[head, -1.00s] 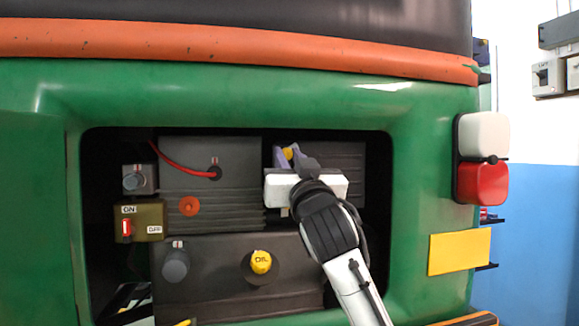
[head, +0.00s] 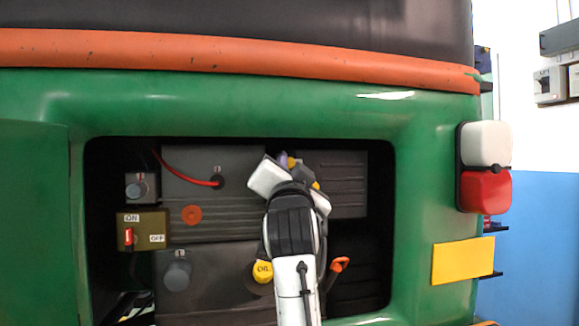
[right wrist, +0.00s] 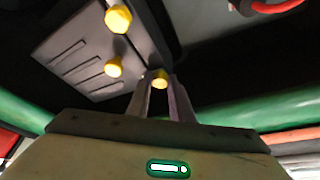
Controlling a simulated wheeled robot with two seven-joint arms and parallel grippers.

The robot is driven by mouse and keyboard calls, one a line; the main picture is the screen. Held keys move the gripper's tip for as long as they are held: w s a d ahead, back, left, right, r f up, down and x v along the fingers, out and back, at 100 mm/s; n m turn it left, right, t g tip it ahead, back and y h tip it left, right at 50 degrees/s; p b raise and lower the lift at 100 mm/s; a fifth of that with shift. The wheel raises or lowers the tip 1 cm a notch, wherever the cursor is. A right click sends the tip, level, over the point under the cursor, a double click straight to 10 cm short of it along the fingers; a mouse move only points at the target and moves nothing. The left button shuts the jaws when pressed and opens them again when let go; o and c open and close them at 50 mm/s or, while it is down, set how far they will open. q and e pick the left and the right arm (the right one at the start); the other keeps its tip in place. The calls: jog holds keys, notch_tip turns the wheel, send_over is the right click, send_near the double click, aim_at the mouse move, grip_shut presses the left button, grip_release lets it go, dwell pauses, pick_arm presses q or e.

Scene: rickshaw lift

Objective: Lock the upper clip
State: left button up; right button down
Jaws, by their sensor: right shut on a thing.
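My right gripper (head: 287,160) reaches up into the engine bay, its white body tilted. In the right wrist view its two grey fingers (right wrist: 162,84) close around a small yellow knob, which I take to be the upper clip (right wrist: 160,78). In the head view the upper clip's yellow part (head: 292,162) shows at the fingertips, against a dark ribbed box (head: 345,185). Another yellow knob (head: 316,185) shows beside the gripper body. Two more yellow knobs (right wrist: 118,18) (right wrist: 113,67) are seen in the wrist view. The clip's lock state cannot be told. My left gripper is out of view.
The green body (head: 420,200) frames the bay opening. Inside are an ON/OFF switch box (head: 143,230), a red cable (head: 185,172), an orange cap (head: 192,215), a yellow OIL cap (head: 263,271) and an orange handle (head: 340,264). My right forearm fills the lower middle.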

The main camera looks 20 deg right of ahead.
jog(key=shift+r, duration=0.1)
jog(key=c, duration=1.6)
grip_release()
